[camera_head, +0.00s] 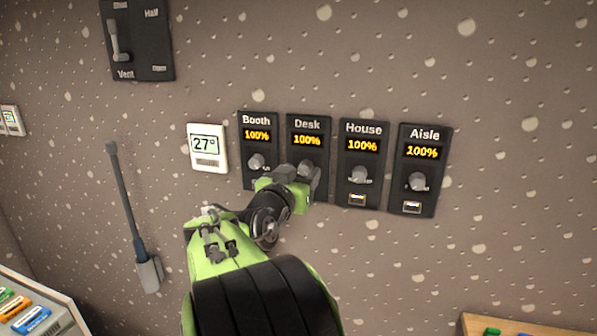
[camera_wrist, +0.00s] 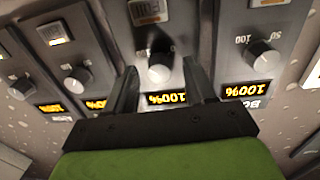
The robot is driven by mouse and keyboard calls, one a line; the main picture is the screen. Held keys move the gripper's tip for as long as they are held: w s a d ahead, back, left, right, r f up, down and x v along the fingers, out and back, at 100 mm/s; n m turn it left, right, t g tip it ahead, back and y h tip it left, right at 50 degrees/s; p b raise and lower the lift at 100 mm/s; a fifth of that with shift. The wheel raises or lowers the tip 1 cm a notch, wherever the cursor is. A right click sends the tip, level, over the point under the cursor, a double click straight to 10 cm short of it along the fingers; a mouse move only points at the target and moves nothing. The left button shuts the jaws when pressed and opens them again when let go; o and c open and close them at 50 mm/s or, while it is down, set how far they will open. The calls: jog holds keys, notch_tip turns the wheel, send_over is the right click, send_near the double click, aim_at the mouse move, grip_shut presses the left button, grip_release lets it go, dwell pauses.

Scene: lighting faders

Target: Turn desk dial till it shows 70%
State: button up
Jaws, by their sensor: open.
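The Desk panel (camera_head: 307,125) is a black wall unit, second from left in a row, and its amber readout (camera_head: 307,140) shows 100%. Its grey dial (camera_head: 306,166) is partly hidden by my gripper (camera_head: 303,175) in the head view. In the wrist view, which is turned over, the Desk dial (camera_wrist: 159,68) lies in shadow between my open fingers (camera_wrist: 160,80), one on each side. The fingers appear not to press on it, but their exact depth along the dial is hard to tell. The Desk readout (camera_wrist: 167,98) shows upside down there.
The Booth panel (camera_head: 257,122) is close on the left, and the House (camera_head: 363,130) and Aisle (camera_head: 423,135) panels are on the right, all reading 100%. A 27° thermostat (camera_head: 207,147), a long lever (camera_head: 127,205) and a Vent switch (camera_head: 114,45) are further left.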

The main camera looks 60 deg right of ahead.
grip_shut()
jog(key=shift+n, duration=0.3)
jog(key=n+b, duration=0.1)
jog(key=n, duration=0.1)
jog(key=shift+s+f+n, duration=0.1)
jog(key=shift+n, duration=0.2)
jog(key=n, duration=0.4)
jog(key=shift+n, duration=0.4)
jog(key=n, duration=0.4)
jog(key=shift+s+n, duration=0.15)
jog(key=shift+n, duration=0.15)
jog(key=shift+n+t+p, duration=0.4)
jog(key=shift+n+p, duration=0.45)
jog(key=shift+n, duration=1.05)
